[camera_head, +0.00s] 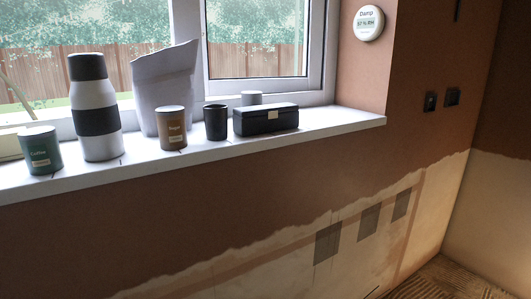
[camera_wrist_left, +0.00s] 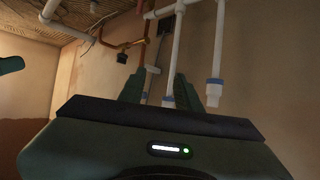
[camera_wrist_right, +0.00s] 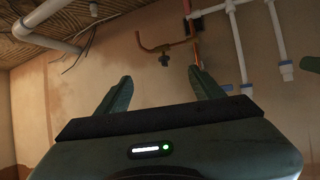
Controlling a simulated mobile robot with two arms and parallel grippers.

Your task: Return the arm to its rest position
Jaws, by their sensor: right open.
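Neither arm nor gripper shows in the head view. In the left wrist view my left gripper (camera_wrist_left: 159,76) has its two dark green fingers apart, with wall and white pipe seen between them and nothing held. In the right wrist view my right gripper (camera_wrist_right: 160,75) has its fingers wider apart and is empty. A dark green tip at the left edge of the left wrist view, and another at the right edge of the right wrist view, look like parts of my other gripper.
A windowsill (camera_head: 330,124) holds a coffee tin (camera_head: 41,150), a bottle (camera_head: 96,110), a bag (camera_head: 165,80), a brown tin (camera_head: 171,128), a dark cup (camera_head: 216,122) and a black box (camera_head: 265,120). White pipes (camera_wrist_left: 218,45) hang in the wrist views, apparently clear of the fingers.

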